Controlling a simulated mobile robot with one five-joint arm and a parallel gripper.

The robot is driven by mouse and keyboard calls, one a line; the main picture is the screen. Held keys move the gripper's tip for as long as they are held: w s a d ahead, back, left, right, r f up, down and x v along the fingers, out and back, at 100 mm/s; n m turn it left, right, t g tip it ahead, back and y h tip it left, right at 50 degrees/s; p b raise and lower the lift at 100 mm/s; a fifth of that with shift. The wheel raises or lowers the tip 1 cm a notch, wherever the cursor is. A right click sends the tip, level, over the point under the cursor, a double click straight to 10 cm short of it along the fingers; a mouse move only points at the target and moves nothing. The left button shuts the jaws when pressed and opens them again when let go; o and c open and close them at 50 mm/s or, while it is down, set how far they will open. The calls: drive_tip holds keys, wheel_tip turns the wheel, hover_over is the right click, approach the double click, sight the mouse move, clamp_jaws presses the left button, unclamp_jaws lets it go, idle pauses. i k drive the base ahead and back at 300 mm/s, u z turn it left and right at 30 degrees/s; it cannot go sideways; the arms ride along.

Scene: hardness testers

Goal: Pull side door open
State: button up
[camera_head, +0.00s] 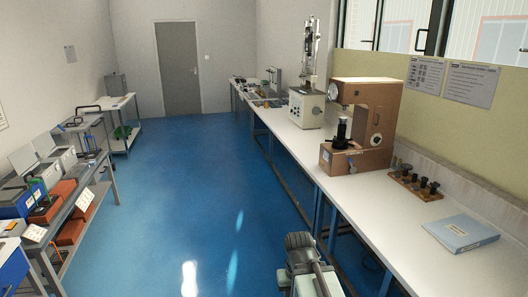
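A grey door (178,68) stands shut in the far wall, at the upper left of the head view. My gripper (299,241) appears as the grey end of my arm at the bottom, right of centre, over the blue floor. It is far from the door and beside the long bench. Its fingers cannot be made out, and nothing is visibly held.
A long white bench (375,210) runs along the right wall, bearing a brown hardness tester (392,108), a pale tester (307,106) and a blue binder (460,232). Equipment tables (110,172) line the left. The blue floor (190,180) between is clear towards the door.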

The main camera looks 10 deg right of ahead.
sight(382, 116)
drive_tip(key=z, duration=0.1)
drive_tip(key=i, duration=2.1)
drive_tip(key=z, duration=0.15)
